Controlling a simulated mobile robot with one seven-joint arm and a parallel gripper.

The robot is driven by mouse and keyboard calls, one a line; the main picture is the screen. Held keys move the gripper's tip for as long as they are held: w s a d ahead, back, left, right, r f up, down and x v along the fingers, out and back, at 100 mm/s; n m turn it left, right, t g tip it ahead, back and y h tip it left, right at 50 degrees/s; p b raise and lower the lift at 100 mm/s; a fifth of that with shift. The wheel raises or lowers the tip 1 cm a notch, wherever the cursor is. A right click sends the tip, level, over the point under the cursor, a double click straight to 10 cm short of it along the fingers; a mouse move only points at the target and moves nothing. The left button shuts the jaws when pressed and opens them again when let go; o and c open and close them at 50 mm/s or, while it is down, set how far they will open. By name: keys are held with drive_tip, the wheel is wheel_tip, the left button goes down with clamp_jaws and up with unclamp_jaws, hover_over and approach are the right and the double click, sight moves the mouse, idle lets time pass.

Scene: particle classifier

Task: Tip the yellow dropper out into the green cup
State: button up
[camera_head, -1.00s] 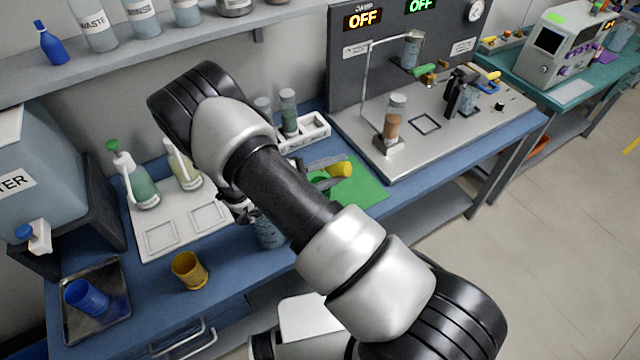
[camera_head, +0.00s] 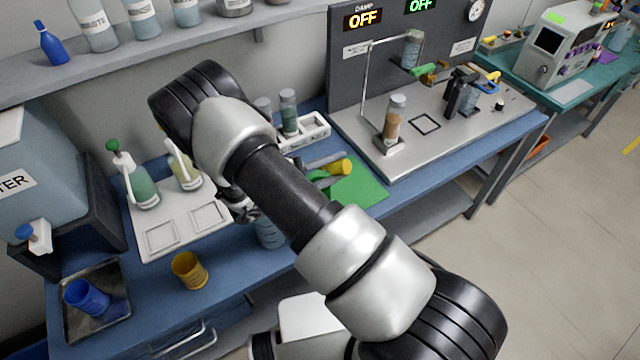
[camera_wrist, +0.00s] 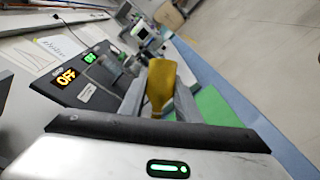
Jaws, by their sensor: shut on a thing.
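The yellow dropper (camera_head: 340,167) lies on its side between my fingers, over the green mat (camera_head: 362,186). In the wrist view the dropper (camera_wrist: 160,84) shows between the two grey jaws of my gripper (camera_wrist: 156,100), which is shut on it. In the head view my gripper (camera_head: 326,162) shows only in part past my arm. A green piece (camera_head: 318,178), likely the green cup, shows just left of and below the dropper, mostly hidden by my arm. I cannot tell whether anything is coming out of the dropper.
A clear beaker (camera_head: 268,234) stands partly behind my arm. A yellow cup (camera_head: 189,270) stands at the bench front, and a blue cup (camera_head: 86,297) is on a metal tray (camera_head: 115,318). A white vial rack (camera_head: 314,130) is behind; the steel plate rig (camera_head: 450,132) is at right.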

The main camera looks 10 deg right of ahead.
drive_tip(key=shift+r, duration=0.45)
idle(0.7)
drive_tip(key=shift+w+a+r+n+h+b, duration=0.15)
drive_tip(key=shift+n+h, duration=0.15)
drive_tip(key=shift+n, duration=0.2)
drive_tip(key=shift+w+a+r+n+h+b, duration=0.15)
drive_tip(key=shift+n+h, duration=0.15)
drive_tip(key=shift+n, duration=0.2)
idle(2.9)
